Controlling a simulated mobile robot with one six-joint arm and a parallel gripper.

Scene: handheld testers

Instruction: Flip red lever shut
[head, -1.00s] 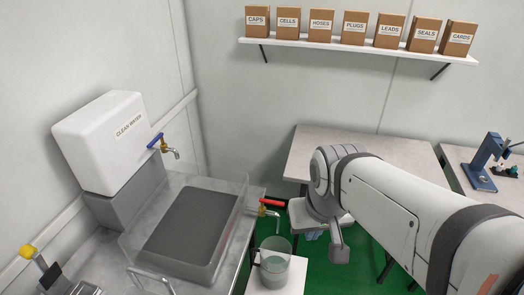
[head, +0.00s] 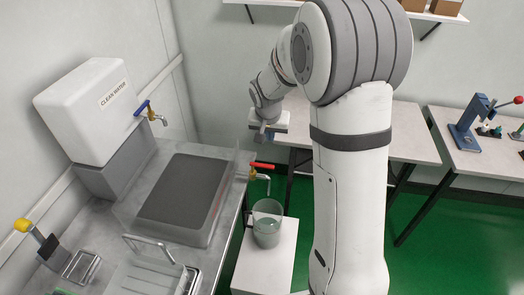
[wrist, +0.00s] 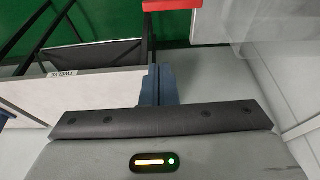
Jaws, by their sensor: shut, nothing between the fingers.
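The red lever (head: 262,166) sits on a brass tap at the right side of the sink basin and lies roughly level, pointing right. Its end also shows at the top edge of the wrist view (wrist: 172,5). The tap's spout (head: 262,183) points down over a clear jug (head: 266,230) with some liquid in it. My gripper (head: 263,134) is above the lever in the head view, apart from it. In the wrist view its dark blue fingers (wrist: 157,72) are together and empty, with a visible gap to the lever.
A clear-walled basin (head: 185,195) is left of the tap. A white water tank (head: 92,108) with a blue-handled tap (head: 144,108) stands further left. The jug is on a small white stand (head: 265,262). A grey worktable (head: 408,135) stands behind my arm.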

